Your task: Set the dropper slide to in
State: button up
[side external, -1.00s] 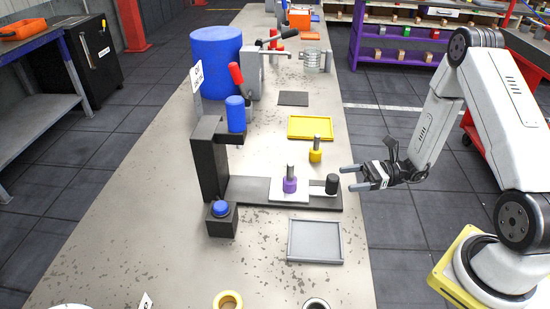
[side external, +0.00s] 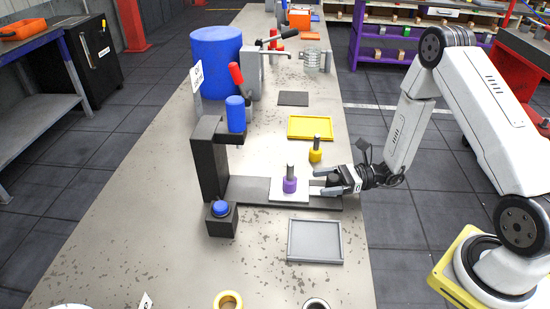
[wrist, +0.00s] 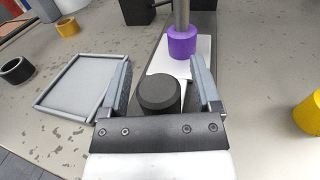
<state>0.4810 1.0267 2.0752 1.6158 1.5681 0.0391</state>
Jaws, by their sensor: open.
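The dropper is a dark C-shaped stand (side external: 209,165) with a blue cylinder (side external: 236,114) on its upper arm. A white slide (side external: 277,190) lies on its dark base track, toward the near right end. A purple part with a grey pin (side external: 290,184) stands upright on the slide. The slide's black knob (wrist: 158,95) shows in the wrist view, between the two fingers of my gripper (wrist: 160,82). My gripper is open, with a gap on each side of the knob. In the side view my gripper (side external: 318,181) hides the knob.
A blue button on a dark box (side external: 221,219) stands beside the stand. A grey tray (side external: 315,241) and a yellow tray (side external: 310,128) lie on either side of the track. A yellow part with a pin (side external: 315,153) stands close to my gripper.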

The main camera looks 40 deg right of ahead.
grip_shut()
dwell(1.4)
